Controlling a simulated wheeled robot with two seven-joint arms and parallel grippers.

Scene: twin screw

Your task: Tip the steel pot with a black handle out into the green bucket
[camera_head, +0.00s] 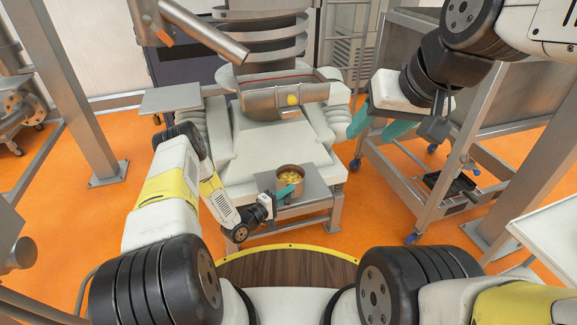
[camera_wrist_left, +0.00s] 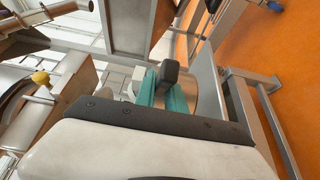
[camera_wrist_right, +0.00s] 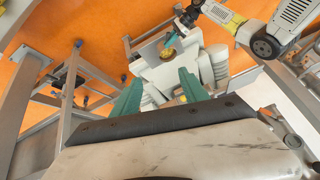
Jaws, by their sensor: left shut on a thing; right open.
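The steel pot (camera_head: 290,172) is upright over a small steel side table, with yellow pieces inside. I cannot tell if it touches the table. My left gripper (camera_head: 286,192) is shut on its handle from the near side. In the left wrist view the black handle (camera_wrist_left: 169,71) sticks up between the teal fingers (camera_wrist_left: 164,92), beside the pot's shiny wall (camera_wrist_left: 207,92). My right gripper (camera_head: 384,127) is open and empty, high at the right; its teal fingers (camera_wrist_right: 160,90) are apart. The pot shows small in the right wrist view (camera_wrist_right: 168,53). I see no green bucket.
The small side table (camera_head: 318,190) stands before a white machine with a steel trough (camera_head: 262,98), where a yellow knob or ball (camera_head: 293,99) shows. A wheeled steel frame (camera_head: 440,185) stands at right. Orange floor (camera_head: 385,215) is clear between them.

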